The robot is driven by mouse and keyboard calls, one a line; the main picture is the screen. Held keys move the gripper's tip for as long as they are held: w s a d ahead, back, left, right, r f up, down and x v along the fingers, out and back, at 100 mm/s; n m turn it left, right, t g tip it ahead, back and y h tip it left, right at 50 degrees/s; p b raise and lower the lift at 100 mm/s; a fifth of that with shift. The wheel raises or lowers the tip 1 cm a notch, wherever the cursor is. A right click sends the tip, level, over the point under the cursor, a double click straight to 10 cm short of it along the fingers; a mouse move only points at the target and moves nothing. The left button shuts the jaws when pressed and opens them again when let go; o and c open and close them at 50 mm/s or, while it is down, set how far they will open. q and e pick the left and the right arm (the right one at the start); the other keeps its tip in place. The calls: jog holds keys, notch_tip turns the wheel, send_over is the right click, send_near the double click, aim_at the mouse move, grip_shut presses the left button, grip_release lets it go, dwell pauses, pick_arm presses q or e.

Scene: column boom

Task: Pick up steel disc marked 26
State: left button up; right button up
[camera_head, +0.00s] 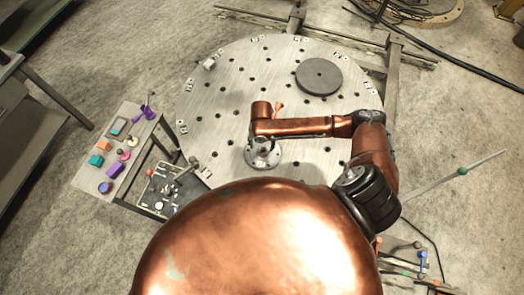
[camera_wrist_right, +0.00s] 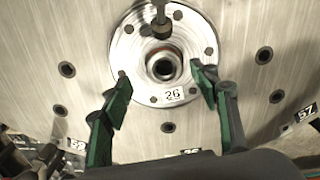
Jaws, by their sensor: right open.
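The steel disc marked 26 (camera_wrist_right: 130,58) is a round flange with a raised hub, a dark central bore and several small holes around its rim. Its white label reads 26. It lies on the large round steel table, and in the head view it shows (camera_head: 272,160) just below the end of my right arm. My right gripper (camera_wrist_right: 161,84) is open, with its green-padded fingers spread on either side over the disc's near part and nothing between them. I cannot tell its exact height above the disc. My left gripper is not in view.
The round table (camera_head: 225,80) has many holes and numbered labels at its edge. A dark grey disc (camera_head: 319,76) lies at its upper right. An orange-handled clamp (camera_head: 279,107) stands near the steel disc. A side bench (camera_head: 88,178) with small coloured items stands at the left.

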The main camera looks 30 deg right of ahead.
aim_at(263, 150)
jog(key=f, duration=0.4)
jog(key=shift+s+d, duration=0.2)
jog(key=shift+d, duration=0.1)
jog(key=shift+f, duration=0.45)
jog(key=c, duration=1.2)
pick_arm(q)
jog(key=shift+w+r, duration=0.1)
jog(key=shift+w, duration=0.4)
pick_arm(e)
jog(key=shift+s, duration=0.1)
grip_shut()
jog(key=shift+r, duration=0.1)
